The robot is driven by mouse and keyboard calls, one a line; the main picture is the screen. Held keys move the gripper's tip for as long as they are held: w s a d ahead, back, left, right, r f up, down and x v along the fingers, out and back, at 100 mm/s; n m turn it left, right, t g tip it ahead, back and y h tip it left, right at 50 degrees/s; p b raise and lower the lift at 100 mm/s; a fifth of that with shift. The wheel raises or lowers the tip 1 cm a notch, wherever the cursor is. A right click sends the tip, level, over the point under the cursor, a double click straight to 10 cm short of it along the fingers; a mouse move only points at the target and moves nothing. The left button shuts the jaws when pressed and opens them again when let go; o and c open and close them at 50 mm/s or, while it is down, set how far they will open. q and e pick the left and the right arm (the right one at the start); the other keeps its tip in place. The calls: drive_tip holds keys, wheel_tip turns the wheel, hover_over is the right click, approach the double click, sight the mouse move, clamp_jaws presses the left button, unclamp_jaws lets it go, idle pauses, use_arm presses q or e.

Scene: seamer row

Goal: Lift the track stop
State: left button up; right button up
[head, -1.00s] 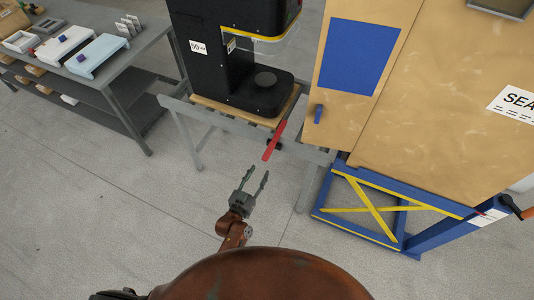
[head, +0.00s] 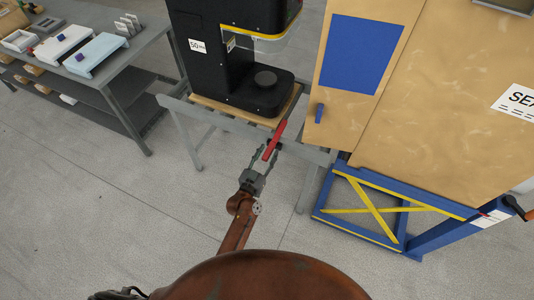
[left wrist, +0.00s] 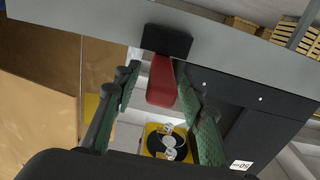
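The track stop appears as a red bar (head: 274,138) at the front edge of the grey roller track, below the black machine. In the left wrist view the red bar (left wrist: 161,82) hangs from a black block (left wrist: 166,41) on a grey rail. My left gripper (head: 265,157) is at the lower end of the bar in the head view. In the left wrist view the left gripper (left wrist: 165,100) is open, its green-padded fingers on either side of the bar with gaps visible. The right gripper is not in view.
The black machine (head: 222,60) stands on a wooden board over the grey track (head: 185,115). A tan cabinet (head: 430,110) on a blue frame stands close to the right. A grey workbench (head: 110,70) is at the upper left. The floor between is clear.

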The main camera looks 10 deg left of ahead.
use_arm(q)
drive_tip(key=shift+c, duration=0.2)
clamp_jaws()
drive_tip(key=shift+a, duration=0.1)
